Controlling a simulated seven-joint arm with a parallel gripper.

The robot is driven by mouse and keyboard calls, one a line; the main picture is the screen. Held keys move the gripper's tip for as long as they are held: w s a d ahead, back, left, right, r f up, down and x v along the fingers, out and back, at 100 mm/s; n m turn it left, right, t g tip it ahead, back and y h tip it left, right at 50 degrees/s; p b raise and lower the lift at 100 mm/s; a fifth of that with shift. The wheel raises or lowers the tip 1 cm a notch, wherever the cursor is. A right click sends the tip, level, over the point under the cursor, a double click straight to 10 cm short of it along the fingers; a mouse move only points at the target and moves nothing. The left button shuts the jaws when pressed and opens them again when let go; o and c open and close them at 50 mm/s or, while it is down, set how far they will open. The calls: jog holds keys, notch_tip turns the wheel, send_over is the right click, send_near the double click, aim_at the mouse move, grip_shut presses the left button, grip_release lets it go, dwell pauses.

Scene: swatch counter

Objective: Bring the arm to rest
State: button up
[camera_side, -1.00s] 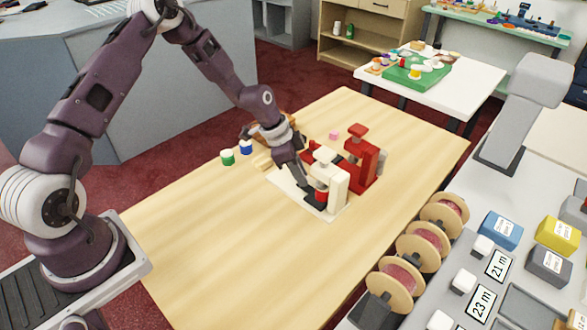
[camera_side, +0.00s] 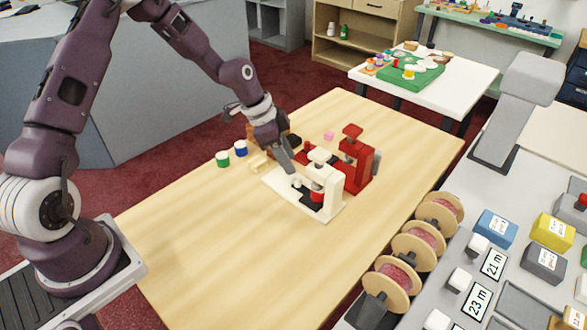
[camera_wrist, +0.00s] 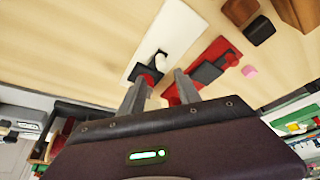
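My gripper (camera_side: 289,168) hangs just above the back-left end of the white press (camera_side: 334,188) on the wooden table. In the wrist view, my gripper's (camera_wrist: 160,85) two fingers are spread apart with nothing visible held between them. The white press's base plate (camera_wrist: 172,35) lies beyond the fingers there, with a black pad and a white round piece on it. The red press (camera_side: 357,165) stands close beside the white one, and it also shows in the wrist view (camera_wrist: 215,50). I cannot tell the exact clearance between fingertips and plate.
A green jar (camera_side: 223,160) and a blue jar (camera_side: 241,149) stand left of my gripper. A pink cube (camera_side: 328,136) lies behind the presses. Brown blocks (camera_wrist: 298,12) show beyond it. Several spools (camera_side: 440,212) line the right edge. The table's near left part is clear.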

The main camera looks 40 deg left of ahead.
jog(key=s+d+r+n+y, duration=0.1)
jog(key=s+r+y, duration=0.1)
jog(key=s+r, duration=0.5)
jog(key=s+d+r+n+y, duration=0.15)
jog(key=s+r, duration=0.35)
jog(key=r, duration=0.5)
jog(key=s+r+n+t, duration=0.1)
jog(key=s+r+n, duration=0.2)
jog(key=s, duration=0.6)
jog(key=s+r+n+t, duration=0.1)
jog(key=s+r+n, duration=0.2)
jog(key=s, duration=0.7)
jog(key=shift+d+r, duration=0.3)
jog(key=shift+d, duration=0.1)
